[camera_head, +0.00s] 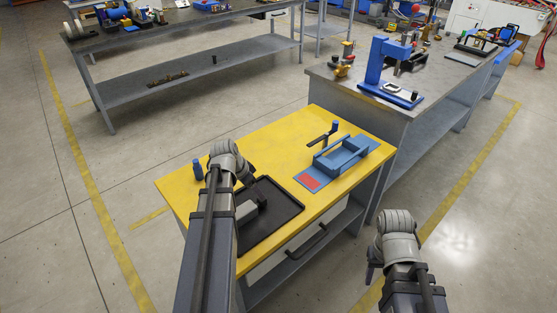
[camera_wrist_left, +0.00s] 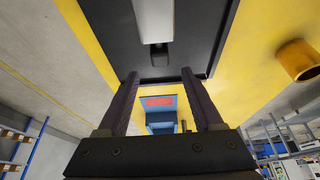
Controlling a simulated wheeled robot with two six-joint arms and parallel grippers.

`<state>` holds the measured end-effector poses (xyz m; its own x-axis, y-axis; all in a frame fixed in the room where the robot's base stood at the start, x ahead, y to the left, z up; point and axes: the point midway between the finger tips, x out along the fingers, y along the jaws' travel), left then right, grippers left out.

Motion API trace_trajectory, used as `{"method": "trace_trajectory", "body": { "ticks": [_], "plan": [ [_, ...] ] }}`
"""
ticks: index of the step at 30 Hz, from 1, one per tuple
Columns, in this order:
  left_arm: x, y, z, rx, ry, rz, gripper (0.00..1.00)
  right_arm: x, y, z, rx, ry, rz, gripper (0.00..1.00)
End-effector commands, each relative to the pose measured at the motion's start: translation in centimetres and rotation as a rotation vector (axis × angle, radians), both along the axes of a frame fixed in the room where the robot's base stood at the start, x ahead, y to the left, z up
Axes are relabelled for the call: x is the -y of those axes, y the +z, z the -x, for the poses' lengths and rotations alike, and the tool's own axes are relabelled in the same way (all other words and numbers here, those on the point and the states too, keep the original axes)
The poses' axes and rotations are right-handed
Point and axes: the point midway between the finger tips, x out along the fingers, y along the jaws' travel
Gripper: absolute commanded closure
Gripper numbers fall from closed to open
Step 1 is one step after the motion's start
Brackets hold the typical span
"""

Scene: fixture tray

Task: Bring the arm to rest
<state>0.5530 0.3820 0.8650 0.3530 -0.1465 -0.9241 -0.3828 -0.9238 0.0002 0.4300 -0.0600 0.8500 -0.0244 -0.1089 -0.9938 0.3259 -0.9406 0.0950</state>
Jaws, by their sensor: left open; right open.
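My left arm reaches over the yellow table (camera_head: 285,140), and its gripper (camera_head: 246,180) is above the far left part of the black tray (camera_head: 285,208). In the left wrist view the left gripper (camera_wrist_left: 160,78) has its two dark fingers apart with nothing between them. A grey block (camera_head: 246,211) lies in the tray, partly behind my left arm; it also shows in the left wrist view (camera_wrist_left: 154,20). My right gripper (camera_head: 372,272) hangs over the floor, right of the table and clear of it. It is open, and I see nothing in it.
A blue fixture (camera_head: 340,158) with a red patch sits on the table's right side, with a dark clamp-like part (camera_head: 324,136) behind it. A small blue cylinder (camera_head: 198,170) stands at the left edge. A grey workbench (camera_head: 430,75) adjoins at the back right. Open floor lies to the right.

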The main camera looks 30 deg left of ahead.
Motion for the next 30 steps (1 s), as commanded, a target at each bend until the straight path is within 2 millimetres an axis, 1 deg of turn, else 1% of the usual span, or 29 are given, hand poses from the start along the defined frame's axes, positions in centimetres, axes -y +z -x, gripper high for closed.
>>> {"method": "trace_trajectory", "body": {
  "ticks": [5, 7, 8, 11, 12, 14, 15, 17, 18, 20, 21, 24, 25, 27, 30],
  "plan": [
    [0.3, 0.0, 0.0, -0.002, -0.002, 0.001, 0.32, 0.0, 0.0, 0.0, 0.0, 0.0, 0.0, 0.5],
    [1.4, 0.1, 0.0, -0.016, -0.005, 0.004, 0.32, 0.0, 0.2, 0.0, 0.0, 0.0, 0.0, 0.5],
    [2.3, 0.1, 0.0, -0.026, -0.009, 0.005, 0.32, 0.0, 0.3, 0.0, 0.0, 0.0, 0.0, 0.5],
    [6.4, 0.1, 0.2, -0.079, -0.018, 0.008, 0.32, 0.0, 0.6, 0.0, 0.0, 0.0, 0.0, 0.5],
    [8.5, 0.1, 0.5, -0.109, -0.022, 0.006, 0.32, 0.0, 0.8, 0.0, 0.0, 0.0, 0.0, 0.5],
    [11.8, 0.2, 1.1, -0.152, -0.023, -0.001, 0.32, 0.0, 1.1, 0.0, 0.0, 0.0, 0.0, 0.5],
    [13.8, 0.2, 1.6, -0.181, -0.022, -0.009, 0.32, 0.0, 1.3, 0.0, 0.0, 0.0, 0.0, 0.5],
    [16.7, 0.3, 2.5, -0.223, -0.018, -0.024, 0.32, 0.0, 1.5, 0.0, 0.0, 0.0, 0.0, 0.5],
    [18.5, 0.3, 3.2, -0.246, -0.016, -0.038, 0.32, 0.0, 1.7, 0.0, 0.0, 0.0, 0.0, 0.5],
    [21.1, 0.5, 4.4, -0.281, -0.008, -0.061, 0.32, 0.0, 2.0, 0.0, 0.0, 0.0, 0.0, 0.5],
    [22.7, 0.6, 5.2, -0.302, -0.003, -0.078, 0.32, 0.0, 2.1, 0.0, 0.0, 0.0, 0.0, 0.5],
    [26.2, 0.8, 7.3, -0.343, 0.014, -0.125, 0.32, 0.0, 2.5, 0.0, 0.0, 0.0, 0.0, 0.5],
    [27.1, 0.9, 7.9, -0.351, 0.019, -0.139, 0.32, 0.0, 2.6, 0.0, 0.0, 0.0, 0.0, 0.5],
    [28.8, 1.1, 9.3, -0.368, 0.034, -0.171, 0.32, 0.0, 2.8, 0.0, 0.0, 0.0, 0.0, 0.5],
    [30.5, 1.4, 10.8, -0.381, 0.053, -0.208, 0.32, 0.0, 3.0, 0.0, 0.0, 0.0, 0.0, 0.5]
  ]
}}
